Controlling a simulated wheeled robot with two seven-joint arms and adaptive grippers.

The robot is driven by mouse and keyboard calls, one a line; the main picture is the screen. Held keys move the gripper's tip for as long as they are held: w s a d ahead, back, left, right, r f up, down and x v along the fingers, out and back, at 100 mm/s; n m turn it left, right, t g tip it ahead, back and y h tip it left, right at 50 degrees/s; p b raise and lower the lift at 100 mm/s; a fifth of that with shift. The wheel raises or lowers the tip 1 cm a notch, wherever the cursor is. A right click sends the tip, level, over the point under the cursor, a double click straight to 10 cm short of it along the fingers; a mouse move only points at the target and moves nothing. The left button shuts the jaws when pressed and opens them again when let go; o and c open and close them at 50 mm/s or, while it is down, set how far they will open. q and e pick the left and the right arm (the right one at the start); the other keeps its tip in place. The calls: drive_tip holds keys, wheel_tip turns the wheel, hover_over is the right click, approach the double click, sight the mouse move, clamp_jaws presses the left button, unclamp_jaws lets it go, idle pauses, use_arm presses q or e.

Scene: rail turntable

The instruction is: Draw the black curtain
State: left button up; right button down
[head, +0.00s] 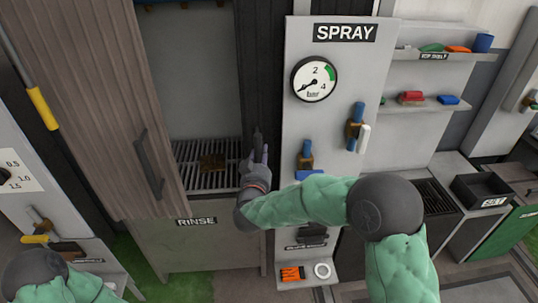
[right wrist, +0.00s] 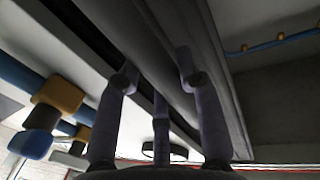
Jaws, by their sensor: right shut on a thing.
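The black curtain (head: 258,70) hangs as a narrow dark pleated strip at the right side of the rinse bay, beside the SPRAY panel. My right gripper (head: 260,152) is at its lower part. In the right wrist view my gripper's fingers (right wrist: 157,72) stand on both sides of a long dark piece of the curtain (right wrist: 165,35), shut on it. The exact grip spot is partly hidden by the fingers. My left gripper is out of view; only part of my left arm shows at the bottom left.
The SPRAY panel (head: 335,85) with gauge and blue-handled valves stands close on the right.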

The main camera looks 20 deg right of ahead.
drive_tip(key=w+a+p, duration=0.3)
drive_tip(key=a, duration=1)
drive_tip(key=w+a+p, duration=0.3)
drive_tip(key=a, duration=1)
drive_tip(key=shift+w+a, duration=0.15)
drive_tip(key=shift+a, duration=0.2)
drive_tip(key=c, duration=1)
unclamp_jaws()
drive_tip(key=shift+o, duration=1)
drive_tip(key=shift+a, duration=0.2)
drive_tip(key=shift+w, duration=0.1)
drive_tip(key=v, duration=0.7)
drive_tip(key=shift+s, duration=0.25)
drive_tip(key=shift+a+f, duration=0.1)
drive_tip(key=shift+f, duration=0.05)
